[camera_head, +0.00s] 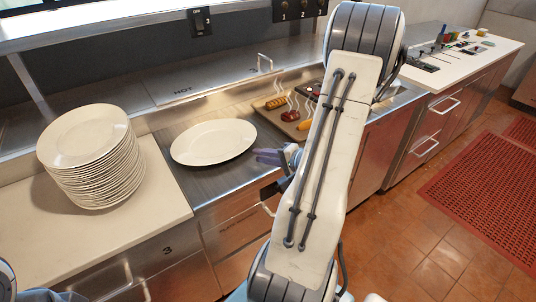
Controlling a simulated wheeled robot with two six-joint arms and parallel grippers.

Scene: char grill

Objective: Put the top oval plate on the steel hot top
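A white oval plate (213,142) lies on the steel hot top (185,186), in the middle of its bare left part. A tall stack of white oval plates (92,160) stands on the pale counter to the left. My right gripper (264,156) is just right of the single plate's right rim, its bluish fingers pointing left toward it. The fingers look apart with nothing between them. My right arm hides part of the hot top's right side. Only a piece of my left arm shows at the lower left corner; its gripper is out of view.
A tray (288,128) of steaming food sits on the steel behind my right gripper. The pale counter (150,215) has free room in front of the stack. A white counter (455,65) with small items stands at the back right.

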